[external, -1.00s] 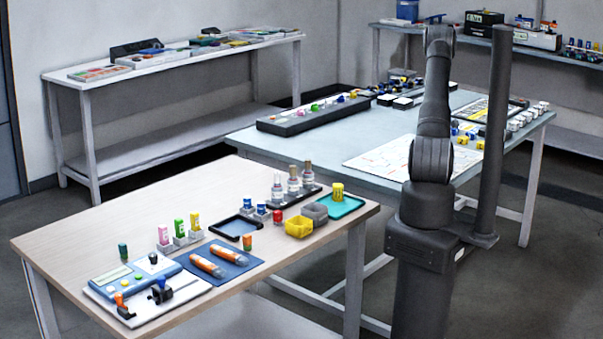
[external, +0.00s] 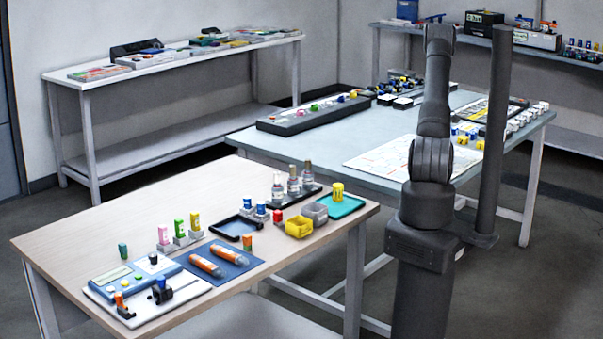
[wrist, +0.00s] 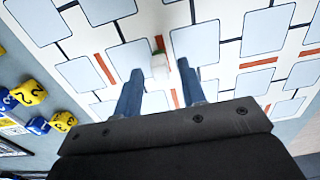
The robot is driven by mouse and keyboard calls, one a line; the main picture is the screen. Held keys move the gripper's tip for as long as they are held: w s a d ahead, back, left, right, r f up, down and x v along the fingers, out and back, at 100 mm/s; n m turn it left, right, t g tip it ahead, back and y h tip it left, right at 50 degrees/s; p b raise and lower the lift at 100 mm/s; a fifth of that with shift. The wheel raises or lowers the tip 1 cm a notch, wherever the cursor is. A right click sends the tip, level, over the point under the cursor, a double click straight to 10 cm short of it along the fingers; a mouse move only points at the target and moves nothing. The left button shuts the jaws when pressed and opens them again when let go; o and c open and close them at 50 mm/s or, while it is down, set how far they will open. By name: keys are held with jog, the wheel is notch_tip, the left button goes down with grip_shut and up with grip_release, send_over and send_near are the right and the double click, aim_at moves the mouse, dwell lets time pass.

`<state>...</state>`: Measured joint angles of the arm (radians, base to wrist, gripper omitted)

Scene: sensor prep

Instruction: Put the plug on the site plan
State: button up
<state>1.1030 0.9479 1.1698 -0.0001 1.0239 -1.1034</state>
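The site plan (external: 374,159) is a white sheet with orange lines on the blue-grey table, partly hidden behind my arm. In the wrist view the site plan (wrist: 218,43) fills most of the picture, with pale blue blocks, dark lines and orange bars. A small whitish piece with a green end (wrist: 160,66), which looks like the plug, is over the plan between my fingers. My gripper (wrist: 160,70) is open, with a visible gap on each side of this piece. I cannot tell whether the piece rests on the plan. My gripper is hidden in the external view.
Yellow and blue numbered cubes (wrist: 31,93) lie left of the plan in the wrist view. A long dark rack (external: 310,115) with coloured pieces stands at the table's far left. A wooden table (external: 120,225) in front holds bottles, bins and markers. A dark post (external: 492,130) stands beside my arm.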

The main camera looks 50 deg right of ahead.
notch_tip(320, 180, up, 10)
dwell(0.3)
jog(key=shift+f, duration=0.1)
notch_tip(320, 180, down, 11)
jog(key=shift+f, duration=0.2)
jog(key=shift+r, duration=1.75)
jog(key=shift+f, duration=0.1)
